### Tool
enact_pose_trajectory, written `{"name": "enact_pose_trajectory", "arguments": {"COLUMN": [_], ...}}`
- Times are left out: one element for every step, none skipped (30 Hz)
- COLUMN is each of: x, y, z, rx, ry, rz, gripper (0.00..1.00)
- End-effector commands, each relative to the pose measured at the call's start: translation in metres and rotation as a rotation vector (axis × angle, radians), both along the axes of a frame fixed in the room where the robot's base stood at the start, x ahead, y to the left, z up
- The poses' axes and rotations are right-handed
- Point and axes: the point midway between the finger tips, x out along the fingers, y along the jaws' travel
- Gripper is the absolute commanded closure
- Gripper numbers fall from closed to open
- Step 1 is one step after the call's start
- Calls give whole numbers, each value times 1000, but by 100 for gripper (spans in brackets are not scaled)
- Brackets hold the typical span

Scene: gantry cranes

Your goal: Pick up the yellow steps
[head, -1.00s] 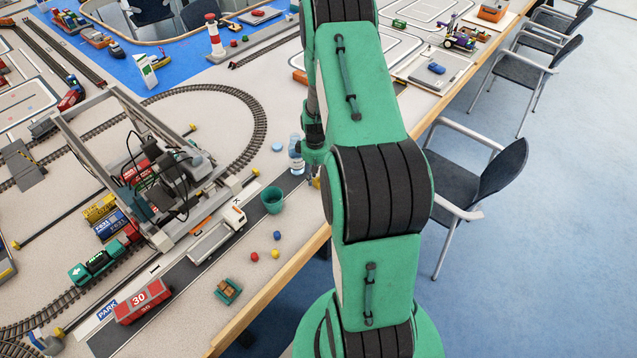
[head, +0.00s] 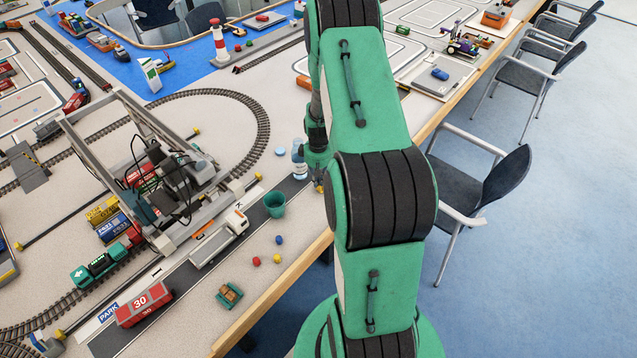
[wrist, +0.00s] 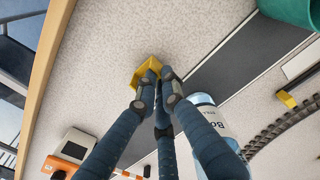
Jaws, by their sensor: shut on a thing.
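The yellow steps (wrist: 147,70) show in the wrist view at the tips of my gripper's dark blue fingers. My gripper (wrist: 157,77) is shut on them, with the fingertips covering their near side. Pale tabletop surrounds the steps in that view; I cannot tell whether they still touch it. In the head view my green arm hides most of this spot, and the gripper (head: 318,178) shows only partly beside the arm, near the table's edge.
A labelled bottle (head: 299,160) stands close beside my gripper and also shows in the wrist view (wrist: 213,120). The gantry crane (head: 155,190) and a white truck (head: 220,240) are further left. The wooden table edge (head: 290,280) is close.

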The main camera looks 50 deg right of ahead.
Motion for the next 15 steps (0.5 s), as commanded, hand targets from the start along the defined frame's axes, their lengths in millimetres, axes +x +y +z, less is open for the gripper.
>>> {"name": "enact_pose_trajectory", "arguments": {"x": [1,1,1,1,1,0,0,-4,-9,-13,-17,-23,-27,-32,-37], "y": [0,-1,-1,-1,-1,0,0,4,8,11,14,19,22,26,31], "z": [5,8,13,17,21,26,31,30,31,31,31,32,33,33,34], "rx": [-1,-1,-2,-2,-2,-1,-1,1,1,0,1,0,1,1,0], "ry": [-2,-2,-3,-3,-2,-1,-1,1,1,1,1,1,1,2,0], "rz": [0,0,0,0,0,0,0,0,0,0,0,0,0,0,0], "gripper": [100,100,100,100,100,100,100,100,100,100,100,100,100,100,100]}}
